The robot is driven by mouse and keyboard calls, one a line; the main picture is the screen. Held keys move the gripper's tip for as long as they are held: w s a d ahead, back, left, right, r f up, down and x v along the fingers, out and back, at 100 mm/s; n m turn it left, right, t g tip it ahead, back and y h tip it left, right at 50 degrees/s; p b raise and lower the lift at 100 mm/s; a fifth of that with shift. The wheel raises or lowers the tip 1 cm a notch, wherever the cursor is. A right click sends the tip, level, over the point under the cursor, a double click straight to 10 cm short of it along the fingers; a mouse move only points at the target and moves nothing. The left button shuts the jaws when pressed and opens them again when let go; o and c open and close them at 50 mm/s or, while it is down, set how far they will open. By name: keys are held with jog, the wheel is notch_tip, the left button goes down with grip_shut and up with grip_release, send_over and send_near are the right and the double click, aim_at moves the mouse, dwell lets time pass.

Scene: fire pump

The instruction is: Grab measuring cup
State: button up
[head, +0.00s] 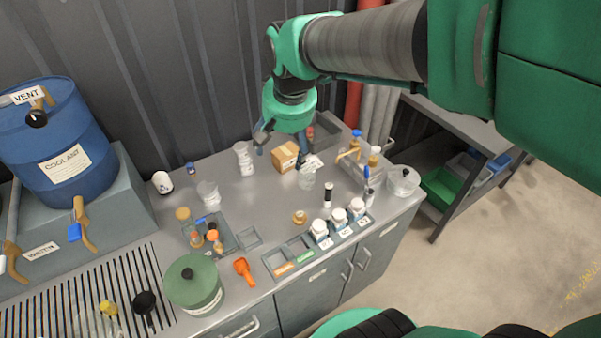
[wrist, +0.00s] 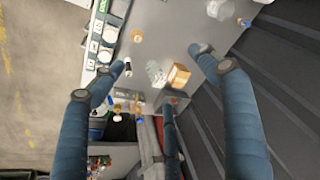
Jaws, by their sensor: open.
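A clear, see-through cup (head: 306,180) stands on the grey counter just in front of a small cardboard box; it also shows in the wrist view (wrist: 156,73). An orange scoop-like cup with a handle (head: 243,270) lies near the counter's front edge, right of the green pot. I cannot tell for sure which one is the measuring cup. My gripper (head: 283,145) is open and empty above the back of the counter, near the box and clear cup. In the wrist view its blue fingers (wrist: 155,75) are spread around the clear cup and box, apart from them.
The cardboard box (head: 286,157) is close beside the clear cup. A dark bottle (head: 328,193) and several white-capped jars (head: 338,218) stand to the front right. A green pot (head: 194,283) stands front left. The corrugated wall (head: 190,80) is behind.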

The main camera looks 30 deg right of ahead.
jog(key=w+d+f+m+g, duration=0.2)
jog(key=w+d+f+m, duration=0.1)
jog(key=w+d+f, duration=0.6)
jog(key=m+g, duration=0.1)
jog(key=m, duration=0.3)
send_near(306, 177)
jog(key=w+d, duration=0.3)
jog(key=shift+a+r+y, duration=0.1)
jog(key=shift+a+y, duration=0.15)
jog(key=shift+y, duration=0.05)
jog(key=shift+f+b, duration=0.75)
jog(key=shift+f, duration=3.55)
jog(key=shift+f, duration=0.1)
jog(key=shift+s+a+f+b, duration=0.1)
jog(key=shift+f+b, duration=0.5)
jog(key=shift+f, duration=1.95)
